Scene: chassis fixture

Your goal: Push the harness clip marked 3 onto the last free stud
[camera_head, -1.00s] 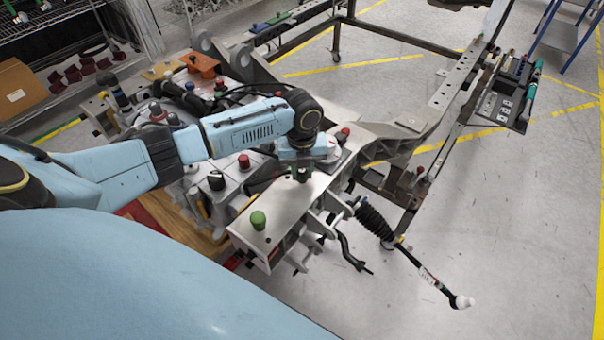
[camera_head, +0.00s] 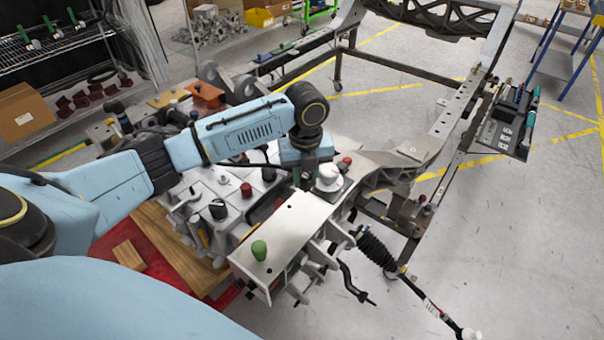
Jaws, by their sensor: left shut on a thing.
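My left gripper (camera_head: 305,178) points down over the far part of a pale metal bracket plate (camera_head: 285,230). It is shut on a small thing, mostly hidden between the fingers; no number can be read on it. A green cap (camera_head: 259,250) stands upright on the near end of the plate, apart from the gripper. A small dark spot, a hole or stud, shows on the plate between them. A white round cap (camera_head: 328,178) is just right of the gripper. My right gripper is not in view.
Grey castings with a red cap (camera_head: 246,190) and a black cap (camera_head: 218,209) lie left of the plate. A black bellows rod (camera_head: 375,250) juts out at the right. A dark tool tray (camera_head: 507,125) stands far right.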

